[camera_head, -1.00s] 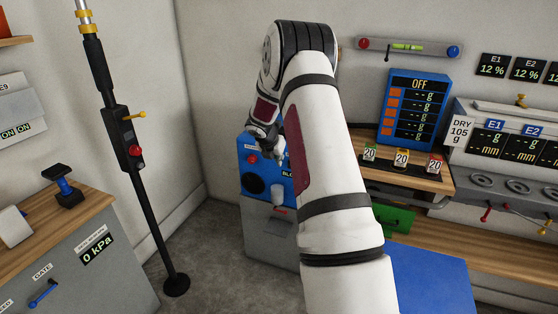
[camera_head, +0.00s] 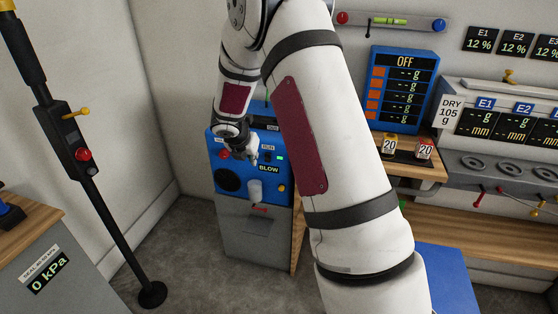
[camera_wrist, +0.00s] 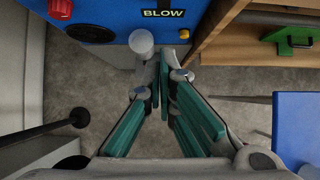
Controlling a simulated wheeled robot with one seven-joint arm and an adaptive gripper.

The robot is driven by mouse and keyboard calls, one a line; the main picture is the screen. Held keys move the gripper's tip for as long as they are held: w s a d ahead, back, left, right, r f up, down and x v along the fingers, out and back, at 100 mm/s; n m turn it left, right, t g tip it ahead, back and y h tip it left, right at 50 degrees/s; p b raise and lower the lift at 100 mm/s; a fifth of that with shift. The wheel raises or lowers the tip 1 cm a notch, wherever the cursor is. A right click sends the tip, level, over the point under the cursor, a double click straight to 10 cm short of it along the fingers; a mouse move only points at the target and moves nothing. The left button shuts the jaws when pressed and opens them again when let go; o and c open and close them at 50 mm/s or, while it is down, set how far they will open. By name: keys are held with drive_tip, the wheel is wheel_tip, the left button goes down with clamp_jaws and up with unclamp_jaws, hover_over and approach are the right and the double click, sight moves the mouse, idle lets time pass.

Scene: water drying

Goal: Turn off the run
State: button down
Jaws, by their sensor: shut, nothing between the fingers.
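The blue machine (camera_head: 213,150) stands in the back corner on a grey cabinet. Its front has a dark switch (camera_head: 267,157) under a small label that seems to read RUN, with a lit green light (camera_head: 281,158) beside it. The BLOW label (camera_head: 269,169) is below; it also shows in the wrist view (camera_wrist: 163,13). My gripper (camera_head: 254,160) is shut and empty, close in front of the panel just left of the switch. Contact cannot be told. In the wrist view its teal fingers (camera_wrist: 164,62) point toward the panel; the switch is out of that view.
The panel also has a red button (camera_wrist: 60,8), a black round opening (camera_wrist: 90,33), a white spout-like part (camera_wrist: 142,42) and a yellow knob (camera_wrist: 184,33). A wooden shelf (camera_wrist: 222,35) stands close on the right. A black pole (camera_head: 105,215) stands left.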

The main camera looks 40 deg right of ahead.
sight(268, 157)
drive_tip(key=shift+d, duration=0.2)
drive_tip(key=w+d+r+b+x, duration=0.1)
drive_tip(key=b+x, duration=0.1)
drive_tip(key=x, duration=1)
drive_tip(key=shift+w+d, duration=0.3)
drive_tip(key=shift+d, duration=0.2)
drive_tip(key=shift+f, duration=0.1)
